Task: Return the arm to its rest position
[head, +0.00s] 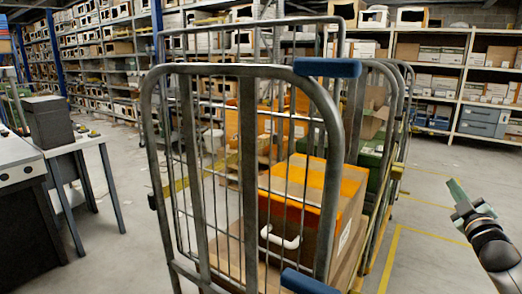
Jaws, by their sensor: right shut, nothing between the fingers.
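My right gripper (458,191) is at the right edge of the head view. It points up and to the left, over bare floor to the right of the roll cages, touching nothing. It is shut and empty. Part of my dark right forearm shows below it. My left gripper and left arm are not in view.
A metal roll cage (247,72) stands close in front, with blue handles and a cardboard box (334,213) with an orange top inside. More cages stand behind it. A table with a dark box (48,121) is at left. Racks (460,68) line the back. Floor at right is clear.

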